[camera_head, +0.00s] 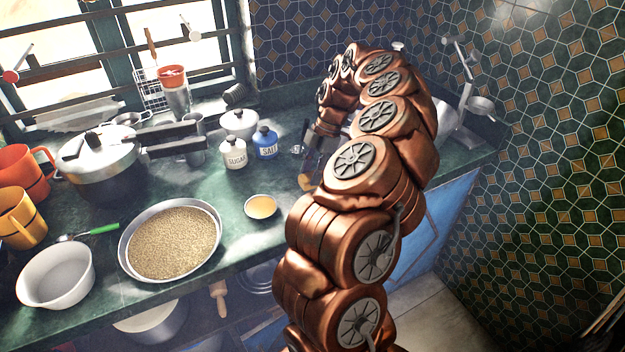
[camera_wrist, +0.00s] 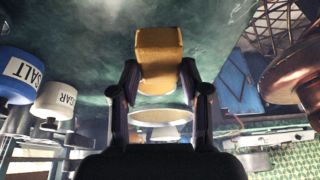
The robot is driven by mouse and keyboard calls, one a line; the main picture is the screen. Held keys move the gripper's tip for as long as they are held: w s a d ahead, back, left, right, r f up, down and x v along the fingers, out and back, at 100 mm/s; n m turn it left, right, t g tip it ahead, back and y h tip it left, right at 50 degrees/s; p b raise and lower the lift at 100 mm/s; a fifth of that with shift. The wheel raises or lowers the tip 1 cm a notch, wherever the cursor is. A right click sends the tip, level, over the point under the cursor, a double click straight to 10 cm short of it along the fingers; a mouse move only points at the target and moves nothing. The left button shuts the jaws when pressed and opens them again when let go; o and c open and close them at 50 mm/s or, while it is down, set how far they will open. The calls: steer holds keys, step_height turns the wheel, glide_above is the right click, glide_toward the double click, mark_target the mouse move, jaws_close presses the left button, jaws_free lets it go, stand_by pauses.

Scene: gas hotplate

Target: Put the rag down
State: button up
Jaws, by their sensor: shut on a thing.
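The rag is an orange-yellow folded piece held between the dark fingers of my gripper (camera_wrist: 159,74). In the wrist view the rag (camera_wrist: 160,48) sticks out beyond the fingertips, over the green counter. In the head view my gripper (camera_head: 313,160) points down over the counter, right of the salt jar, partly hidden by my copper arm. A small orange patch of the rag (camera_head: 306,182) shows below it. I cannot tell whether the rag touches the counter (camera_head: 208,188).
A small bowl with orange contents (camera_head: 261,207) stands near the front edge. The salt jar (camera_head: 265,144) and sugar jar (camera_head: 233,154) stand left of my gripper. A grain pan (camera_head: 171,240) is farther left. Some counter between jars and bowl is bare.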

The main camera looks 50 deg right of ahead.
steer(key=shift+s+f+p, duration=0.1)
steer(key=shift+f+p, duration=0.3)
steer(key=shift+f, duration=1.35)
steer(key=o, duration=1)
steer(key=shift+b+v, duration=0.75)
steer(key=shift+v, duration=5.2)
